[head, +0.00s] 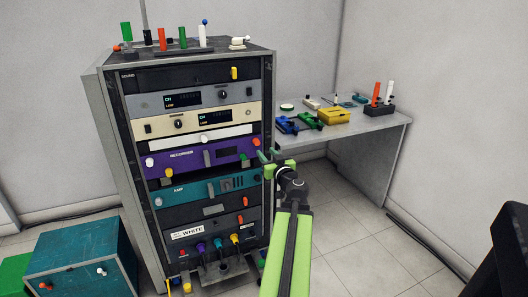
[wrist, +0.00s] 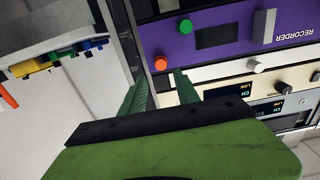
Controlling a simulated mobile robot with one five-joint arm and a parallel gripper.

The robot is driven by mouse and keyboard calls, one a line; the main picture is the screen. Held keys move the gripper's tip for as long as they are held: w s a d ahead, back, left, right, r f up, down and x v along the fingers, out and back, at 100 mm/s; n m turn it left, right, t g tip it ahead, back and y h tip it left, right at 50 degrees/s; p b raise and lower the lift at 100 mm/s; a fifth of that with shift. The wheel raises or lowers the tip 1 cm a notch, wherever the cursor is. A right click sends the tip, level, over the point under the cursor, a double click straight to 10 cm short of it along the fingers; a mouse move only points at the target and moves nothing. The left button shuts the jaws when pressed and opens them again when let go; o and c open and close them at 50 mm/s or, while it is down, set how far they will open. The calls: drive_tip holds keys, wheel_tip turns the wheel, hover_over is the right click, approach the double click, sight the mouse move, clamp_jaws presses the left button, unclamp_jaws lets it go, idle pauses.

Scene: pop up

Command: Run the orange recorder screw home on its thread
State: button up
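The recorder is the purple panel (head: 190,159) in the rack; it also shows upside down in the wrist view (wrist: 236,35). The orange screw (wrist: 161,62) is at its upper right corner, small in the head view (head: 256,142). How far it stands out from the panel I cannot tell. My gripper (head: 267,156) is in front of the panel's right end. In the wrist view my gripper (wrist: 162,88) is open, with a gap between its two green fingers. The orange screw shows beyond this gap, with no finger visibly touching it.
A green screw (wrist: 185,26) is near the orange one on the panel. The rack's right edge post (wrist: 132,35) is close to the fingers. A side table (head: 375,124) with coloured tools stands right of the rack. A teal crate (head: 82,258) stands at lower left.

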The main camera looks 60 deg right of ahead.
sight(258, 143)
drive_tip(key=x, duration=0.8)
drive_tip(key=shift+w+d, duration=0.15)
drive_tip(key=shift+w, duration=0.05)
drive_tip(key=shift+c, duration=0.4)
drive_tip(key=shift+s, duration=0.1)
clamp_jaws()
